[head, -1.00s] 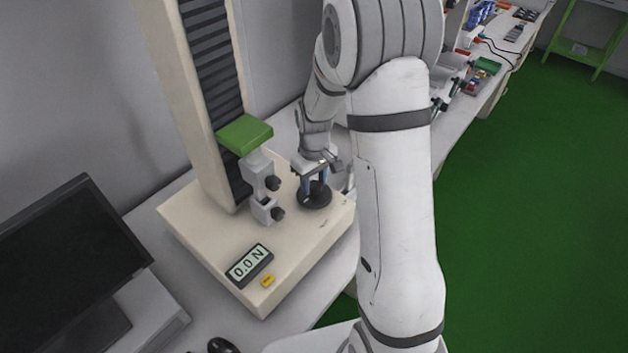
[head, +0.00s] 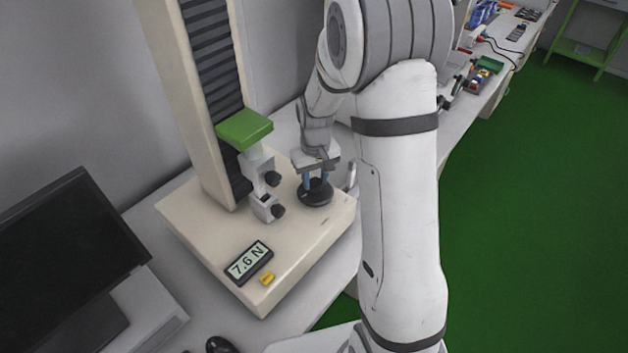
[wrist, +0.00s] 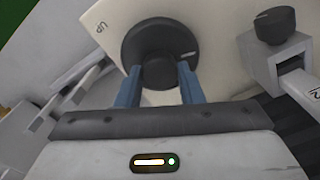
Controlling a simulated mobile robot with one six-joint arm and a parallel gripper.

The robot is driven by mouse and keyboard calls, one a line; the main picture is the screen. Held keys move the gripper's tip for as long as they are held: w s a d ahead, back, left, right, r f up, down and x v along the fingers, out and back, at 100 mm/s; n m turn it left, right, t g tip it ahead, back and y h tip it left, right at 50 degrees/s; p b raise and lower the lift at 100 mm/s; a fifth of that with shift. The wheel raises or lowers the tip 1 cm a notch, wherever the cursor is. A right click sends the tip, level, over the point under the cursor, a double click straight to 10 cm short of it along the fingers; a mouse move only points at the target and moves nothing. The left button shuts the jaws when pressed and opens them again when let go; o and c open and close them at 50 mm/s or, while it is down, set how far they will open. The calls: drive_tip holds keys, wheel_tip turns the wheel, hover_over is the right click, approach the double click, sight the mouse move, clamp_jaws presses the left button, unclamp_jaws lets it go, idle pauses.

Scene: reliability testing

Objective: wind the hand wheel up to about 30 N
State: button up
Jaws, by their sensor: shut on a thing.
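The black hand wheel (head: 315,192) lies flat on the cream base of the test machine (head: 190,225), near its right corner. My gripper (head: 316,184) reaches down onto it from above. In the wrist view, the blue fingers of my gripper (wrist: 160,78) are shut on the round hub of the hand wheel (wrist: 140,40), one on each side. A pale mark shows on the wheel's rim at right, and "UP" is printed on the base beside it. The display (head: 249,262) reads 7.6 N.
Grey clamps with black knobs (head: 266,190) stand just left of the wheel under a green block (head: 245,130). A yellow button (head: 267,279) is by the display. A dark monitor (head: 70,260) stands at left. A cluttered bench runs to the back right.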

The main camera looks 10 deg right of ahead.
sight(316, 182)
drive_tip(key=shift+f+m+b, duration=0.1)
drive_tip(key=shift+m+b, duration=0.35)
drive_tip(key=shift+m, duration=1.05)
drive_tip(key=shift+s, duration=0.1)
drive_tip(key=o, duration=1)
drive_tip(key=shift+r, duration=0.2)
wheel_tip(316, 182, up, 8)
drive_tip(key=shift+f+b, duration=0.2)
drive_tip(key=shift+b, duration=0.2)
